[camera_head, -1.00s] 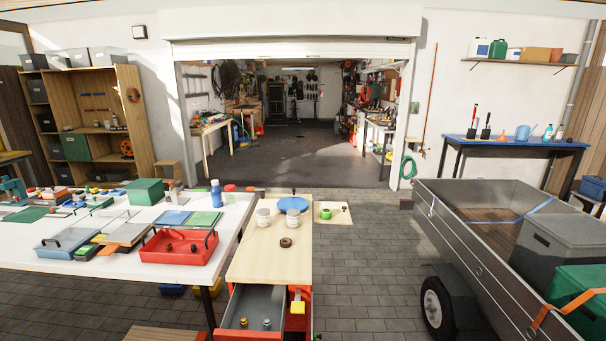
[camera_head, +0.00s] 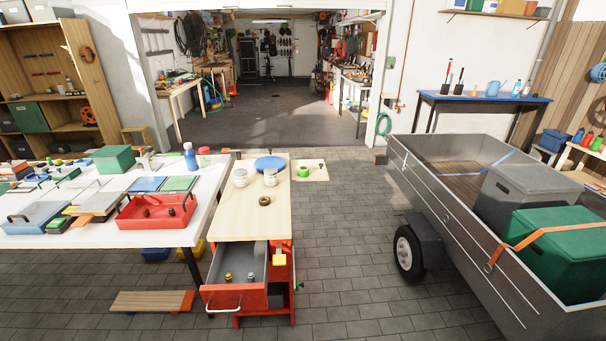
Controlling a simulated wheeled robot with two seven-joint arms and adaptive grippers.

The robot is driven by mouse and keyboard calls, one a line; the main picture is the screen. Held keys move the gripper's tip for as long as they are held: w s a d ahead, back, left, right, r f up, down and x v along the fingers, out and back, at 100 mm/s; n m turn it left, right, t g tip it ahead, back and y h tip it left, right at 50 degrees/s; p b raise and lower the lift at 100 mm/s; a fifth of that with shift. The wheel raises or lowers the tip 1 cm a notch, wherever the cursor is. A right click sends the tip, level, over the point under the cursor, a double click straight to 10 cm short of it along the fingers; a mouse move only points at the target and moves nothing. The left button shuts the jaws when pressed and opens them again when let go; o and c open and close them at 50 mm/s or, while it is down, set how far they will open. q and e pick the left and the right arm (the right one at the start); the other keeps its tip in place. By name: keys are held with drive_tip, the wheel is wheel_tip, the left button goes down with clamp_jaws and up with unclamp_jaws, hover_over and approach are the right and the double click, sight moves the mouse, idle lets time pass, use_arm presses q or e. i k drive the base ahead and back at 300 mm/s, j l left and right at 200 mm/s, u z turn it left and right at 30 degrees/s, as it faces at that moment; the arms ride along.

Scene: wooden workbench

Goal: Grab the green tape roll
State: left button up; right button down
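A small green roll (camera_head: 304,172), which looks like the green tape roll, sits on a light wooden board (camera_head: 318,176) just right of the wooden-topped drawer cabinet's far end. A small dark item stands beside it on the board. A brown roll (camera_head: 264,201) lies on the cabinet top. Neither of my grippers shows in the head view.
The cabinet top (camera_head: 236,226) also bears two pale cans (camera_head: 270,177) and a blue disc (camera_head: 269,162). Its drawer (camera_head: 237,272) is pulled open. A white table (camera_head: 95,232) with trays stands left, a metal trailer (camera_head: 440,205) right. Paved floor (camera_head: 350,240) between cabinet and trailer is clear.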

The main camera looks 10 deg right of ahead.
sight(303, 172)
drive_tip(key=i+l+z, duration=0.1)
drive_tip(key=i+l, duration=0.75)
drive_tip(key=l, duration=0.1)
